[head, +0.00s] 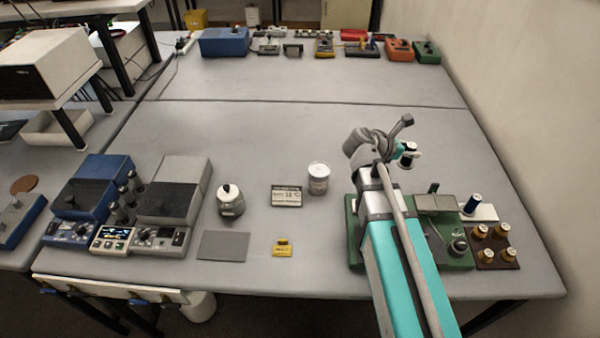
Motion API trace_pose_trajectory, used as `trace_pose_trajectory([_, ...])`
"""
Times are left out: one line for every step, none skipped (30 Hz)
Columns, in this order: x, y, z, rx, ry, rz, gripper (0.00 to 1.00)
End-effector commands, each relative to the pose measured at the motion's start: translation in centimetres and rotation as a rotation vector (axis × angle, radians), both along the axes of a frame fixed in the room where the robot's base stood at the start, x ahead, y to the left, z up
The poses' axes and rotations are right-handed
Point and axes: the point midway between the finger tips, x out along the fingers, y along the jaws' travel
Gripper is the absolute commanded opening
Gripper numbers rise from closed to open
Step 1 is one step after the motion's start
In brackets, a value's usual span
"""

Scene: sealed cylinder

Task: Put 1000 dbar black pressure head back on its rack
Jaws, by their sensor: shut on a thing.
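My arm reaches in from the lower right, and my gripper (400,151) is above the right part of the bench. It is shut on a small black and white cylindrical piece (408,155), apparently the black pressure head; its marking is too small to read. To the lower right, a brown rack (482,259) holds several gold-coloured heads with pale tops. A white plate or rack (488,212) behind it carries one dark blue head (472,204). My gripper is clear of both. Which rack is for 1000 dbar cannot be read.
A green-based device (455,260) stands left of the racks, partly hidden by my arm. The bench behind my gripper is clear.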

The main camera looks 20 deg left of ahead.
Motion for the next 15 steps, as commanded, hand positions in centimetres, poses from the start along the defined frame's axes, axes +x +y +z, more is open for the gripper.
trace_pose_trajectory([-0.2, 1.7, -0.2, 0.0, 0.0, 0.038, 0.0])
trace_pose_trajectory([-0.3, 2.6, -0.2, 0.001, 0.001, 0.06, 0.0])
trace_pose_trajectory([-0.4, 3.9, -0.3, 0.002, 0.002, 0.087, 0.0])
trace_pose_trajectory([-0.5, 4.8, -0.4, 0.002, 0.002, 0.11, 0.0])
trace_pose_trajectory([-0.6, 5.7, -0.4, 0.002, 0.002, 0.13, 0.0])
trace_pose_trajectory([-0.8, 7.0, -0.5, 0.002, 0.003, 0.159, 0.0])
trace_pose_trajectory([-1.0, 7.9, -0.6, 0.002, 0.003, 0.18, 0.0])
trace_pose_trajectory([-1.2, 8.8, -0.6, 0.002, 0.003, 0.202, 0.0])
trace_pose_trajectory([-1.4, 10.0, -0.7, 0.002, 0.003, 0.23, 0.0])
trace_pose_trajectory([-1.6, 11.0, -0.7, 0.002, 0.003, 0.251, 0.0])
trace_pose_trajectory([-1.8, 11.8, -0.8, 0.002, 0.003, 0.272, 0.0])
trace_pose_trajectory([-2.2, 13.1, -0.8, 0.002, 0.003, 0.301, 0.0])
trace_pose_trajectory([-2.4, 14.0, -0.9, 0.002, 0.004, 0.322, 0.0])
trace_pose_trajectory([-2.7, 14.9, -0.9, 0.002, 0.004, 0.344, 0.0])
trace_pose_trajectory([-3.1, 16.1, -1.0, 0.002, 0.004, 0.371, 0.0])
